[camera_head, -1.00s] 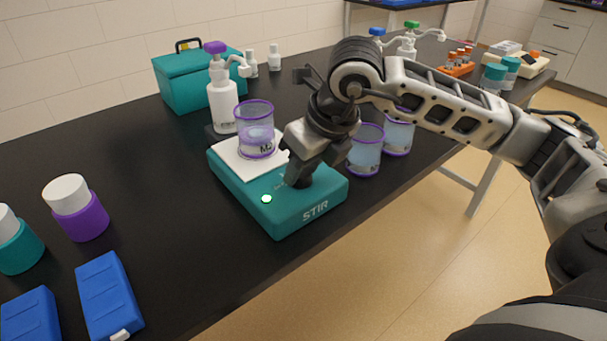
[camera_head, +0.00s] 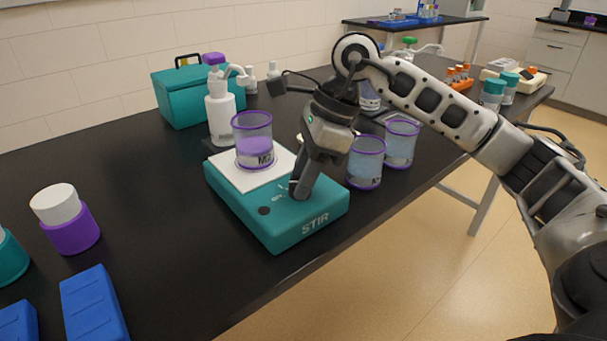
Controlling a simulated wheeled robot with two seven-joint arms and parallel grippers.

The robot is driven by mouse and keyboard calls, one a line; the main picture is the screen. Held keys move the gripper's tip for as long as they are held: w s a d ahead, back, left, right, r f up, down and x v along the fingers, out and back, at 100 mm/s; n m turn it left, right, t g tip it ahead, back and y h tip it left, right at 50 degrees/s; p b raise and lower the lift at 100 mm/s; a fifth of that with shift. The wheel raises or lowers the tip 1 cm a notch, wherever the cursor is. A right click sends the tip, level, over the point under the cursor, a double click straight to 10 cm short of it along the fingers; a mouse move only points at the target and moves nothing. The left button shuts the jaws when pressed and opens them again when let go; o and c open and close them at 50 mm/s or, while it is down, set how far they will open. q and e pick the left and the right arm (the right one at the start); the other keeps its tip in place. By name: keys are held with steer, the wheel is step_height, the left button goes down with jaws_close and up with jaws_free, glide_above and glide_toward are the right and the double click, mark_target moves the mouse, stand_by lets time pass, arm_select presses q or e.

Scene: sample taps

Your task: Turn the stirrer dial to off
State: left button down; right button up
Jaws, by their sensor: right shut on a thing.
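The teal stirrer (camera_head: 258,222), marked STIR, sits near the front edge of the black bench. A purple-rimmed beaker (camera_head: 253,141) with purple liquid stands on its white top plate (camera_head: 230,176). A round indicator (camera_head: 264,211) on its front panel is dark. My right gripper (camera_head: 299,190) reaches down onto the panel to the right of the indicator. It is shut on the stirrer dial, which its fingers mostly hide, so I cannot read the dial's position. My left gripper is not in view.
Two beakers of bluish liquid (camera_head: 365,165) (camera_head: 401,145) stand close to the right of the stirrer. A white pump bottle (camera_head: 221,118) and a teal box (camera_head: 182,98) stand behind. A purple jar (camera_head: 73,232) and blue cases (camera_head: 92,308) are at left. Bench between jar and stirrer is clear.

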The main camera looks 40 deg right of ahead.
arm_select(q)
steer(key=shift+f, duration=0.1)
arm_select(e)
steer(key=shift+w+r+n+g, duration=0.1)
steer(key=shift+n+g, duration=0.6)
steer(key=shift+n, duration=1.1)
steer(key=o, duration=1)
steer(key=shift+c, duration=0.2)
arm_select(q)
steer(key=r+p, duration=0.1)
steer(key=p, duration=0.2)
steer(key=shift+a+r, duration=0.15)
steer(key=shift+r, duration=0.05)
arm_select(e)
steer(key=v, duration=1.6)
steer(key=shift+w+d, duration=0.1)
